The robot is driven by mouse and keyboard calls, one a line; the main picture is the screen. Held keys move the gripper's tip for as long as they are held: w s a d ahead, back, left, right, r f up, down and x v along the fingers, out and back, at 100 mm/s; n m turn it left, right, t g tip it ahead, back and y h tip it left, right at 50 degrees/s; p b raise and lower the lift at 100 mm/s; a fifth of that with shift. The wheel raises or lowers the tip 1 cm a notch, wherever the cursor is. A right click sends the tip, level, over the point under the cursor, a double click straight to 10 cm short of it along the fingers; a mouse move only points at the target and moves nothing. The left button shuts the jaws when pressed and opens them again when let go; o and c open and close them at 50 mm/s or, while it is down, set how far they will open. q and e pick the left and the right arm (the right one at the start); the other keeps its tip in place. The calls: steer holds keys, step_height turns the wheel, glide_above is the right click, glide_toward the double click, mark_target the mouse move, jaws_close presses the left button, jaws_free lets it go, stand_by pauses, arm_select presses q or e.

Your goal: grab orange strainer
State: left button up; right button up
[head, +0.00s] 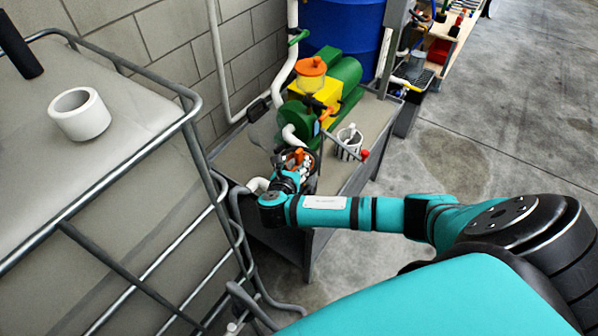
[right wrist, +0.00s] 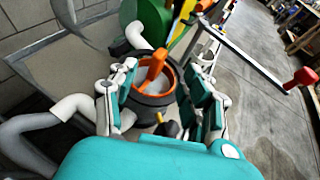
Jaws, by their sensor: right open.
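The orange strainer (right wrist: 153,64) has an upright orange handle and an orange rim. It sits in the mouth of a dark round housing (right wrist: 152,103) beside the pump. In the head view the strainer (head: 296,157) is partly hidden behind my right gripper (head: 297,168). In the right wrist view my right gripper (right wrist: 161,88) is open, with one finger on each side of the strainer and housing. A gap shows between the fingers and the handle; whether they touch the rim I cannot tell. My left gripper is not in view.
A green and yellow pump (head: 327,87) with an orange cap stands behind on the metal table (head: 376,124). A striped cup (head: 348,144) and a red-knobbed lever (head: 364,154) are to the right. White pipes (right wrist: 75,106) run close on the left. A caged tank (head: 110,130) fills the left.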

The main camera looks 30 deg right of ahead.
mark_target(298, 153)
steer(key=x, duration=0.8)
steer(key=shift+w+d, duration=0.1)
steer(key=shift+w, duration=0.1)
steer(key=shift+r, duration=0.1)
jaws_close()
